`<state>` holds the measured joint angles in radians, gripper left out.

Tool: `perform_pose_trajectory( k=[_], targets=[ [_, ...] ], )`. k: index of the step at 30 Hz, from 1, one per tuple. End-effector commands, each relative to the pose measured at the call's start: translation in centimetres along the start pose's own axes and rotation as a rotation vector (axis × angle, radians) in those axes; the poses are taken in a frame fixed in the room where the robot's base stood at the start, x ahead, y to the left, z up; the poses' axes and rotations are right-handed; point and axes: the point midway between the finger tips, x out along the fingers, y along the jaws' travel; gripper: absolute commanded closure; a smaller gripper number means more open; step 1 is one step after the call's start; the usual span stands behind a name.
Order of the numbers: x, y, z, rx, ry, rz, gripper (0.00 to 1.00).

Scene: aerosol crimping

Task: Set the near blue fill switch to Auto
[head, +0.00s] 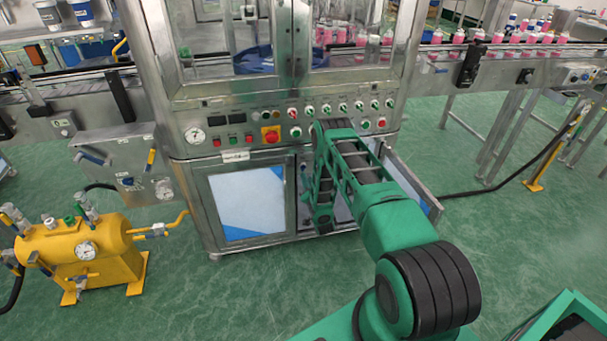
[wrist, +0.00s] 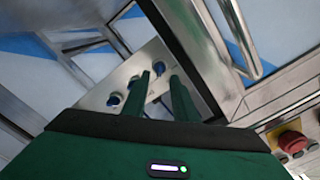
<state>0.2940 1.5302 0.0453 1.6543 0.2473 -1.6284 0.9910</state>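A metal plate (wrist: 97,100) inside the open lower cabinet bears a row of small blue knobs in the wrist view. One blue knob (wrist: 158,68) shows between and just beyond my fingertips. Another blue knob (wrist: 115,98) sits to the left of the fingers. Labels and knob settings are too small to read, and I cannot tell which one is the near fill switch. My gripper (wrist: 160,76) has its two green fingers apart, with nothing visibly clamped, close to the plate.
The cabinet's right door (head: 412,182) stands open beside my arm; the left door (head: 248,203) is shut. The control panel with a red emergency button (head: 270,135) is above. A yellow tank (head: 80,250) stands at the left. Green floor in front is clear.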

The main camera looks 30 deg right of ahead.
Motion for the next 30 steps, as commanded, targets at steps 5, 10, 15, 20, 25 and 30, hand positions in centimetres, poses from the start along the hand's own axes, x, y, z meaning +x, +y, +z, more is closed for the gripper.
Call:
perform_pose_trajectory(
  k=[5, 10, 15, 20, 25, 30],
  targets=[
    [3.2, 0.1, -0.1, -0.002, 0.002, 0.0, 0.74],
    [5.3, 0.2, -0.2, -0.002, 0.002, 0.001, 0.74],
    [6.2, 0.1, -0.2, 0.0, 0.002, 0.003, 0.74],
    [6.4, 0.1, -0.2, 0.0, 0.001, 0.003, 0.74],
    [6.3, 0.1, -0.2, 0.0, 0.001, 0.003, 0.84],
    [6.3, 0.2, -0.2, 0.0, 0.001, 0.003, 1.0]
  ],
)
